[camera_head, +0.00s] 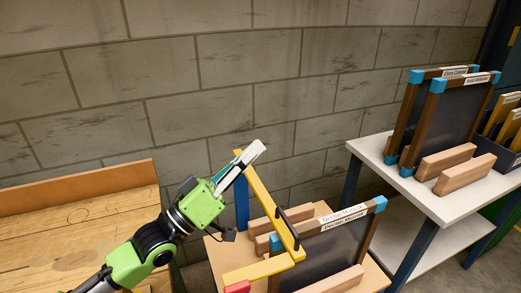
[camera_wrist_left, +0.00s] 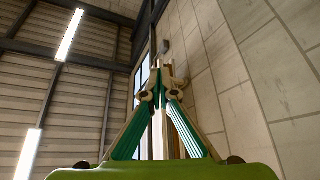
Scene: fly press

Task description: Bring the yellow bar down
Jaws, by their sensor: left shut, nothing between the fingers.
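The yellow bar (camera_head: 267,203) runs slantwise from the top of a blue post (camera_head: 241,205) toward the front right in the head view. A second yellow piece (camera_head: 258,270) with a red end (camera_head: 237,287) joins near its lower end. My left gripper (camera_head: 259,148) is at the bar's upper end, its fingers overlapping that end in the picture; I cannot tell if they touch. The fingers are shut with nothing between them, and they meet at the tips in the left wrist view (camera_wrist_left: 163,82). The bar cannot be made out there. My right gripper is not in view.
Framed dark screens with blue corners (camera_head: 338,240) stand beside the bar on a wooden base. More frames (camera_head: 437,120) stand on a white table (camera_head: 447,205) at the right. A wooden workbench (camera_head: 75,215) is at the left. A block wall (camera_head: 230,70) is behind.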

